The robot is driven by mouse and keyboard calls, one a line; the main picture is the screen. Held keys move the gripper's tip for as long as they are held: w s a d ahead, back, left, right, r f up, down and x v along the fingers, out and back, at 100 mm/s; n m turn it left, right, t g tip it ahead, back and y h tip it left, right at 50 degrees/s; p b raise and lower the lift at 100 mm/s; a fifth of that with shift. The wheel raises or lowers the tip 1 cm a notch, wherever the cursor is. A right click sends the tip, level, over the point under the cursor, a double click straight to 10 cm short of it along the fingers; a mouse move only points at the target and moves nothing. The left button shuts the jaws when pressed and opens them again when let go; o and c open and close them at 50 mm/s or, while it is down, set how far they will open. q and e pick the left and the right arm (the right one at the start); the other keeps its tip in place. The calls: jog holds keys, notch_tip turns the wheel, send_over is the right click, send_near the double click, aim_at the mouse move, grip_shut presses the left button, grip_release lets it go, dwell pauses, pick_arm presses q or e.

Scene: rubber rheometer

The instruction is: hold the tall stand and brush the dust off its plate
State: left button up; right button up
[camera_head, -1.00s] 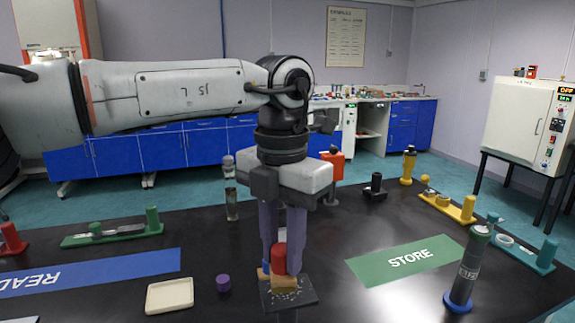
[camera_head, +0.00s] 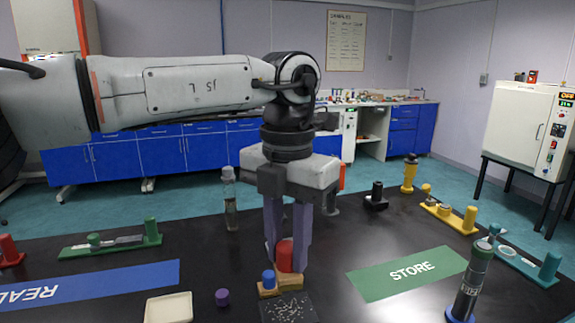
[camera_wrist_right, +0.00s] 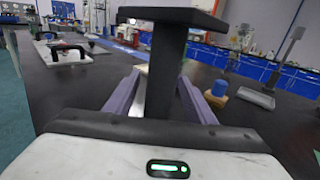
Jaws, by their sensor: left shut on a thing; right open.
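The tall stand shows in the right wrist view as a dark post (camera_wrist_right: 166,72) with a flat plate (camera_wrist_right: 172,17) on top. In the head view the plate (camera_head: 290,308) is at the bottom edge, speckled with pale dust. My left gripper (camera_head: 287,255) points down and is shut on a red-handled brush (camera_head: 285,257), just behind the plate. Wood shows below the red handle; I cannot tell if it touches anything. My right gripper (camera_wrist_right: 160,80) is open, a finger showing on each side of the post. Contact with the post is not clear.
A blue knob (camera_head: 268,279) on wood is close left of the red handle. A cream tray (camera_head: 168,308) and purple cap (camera_head: 222,297) lie further left. A bottle (camera_head: 230,205) stands behind. The green STORE mat (camera_head: 412,271) is bare; a grey cylinder (camera_head: 470,280) stands right.

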jog(key=shift+x, duration=0.95)
grip_shut()
dwell(1.2)
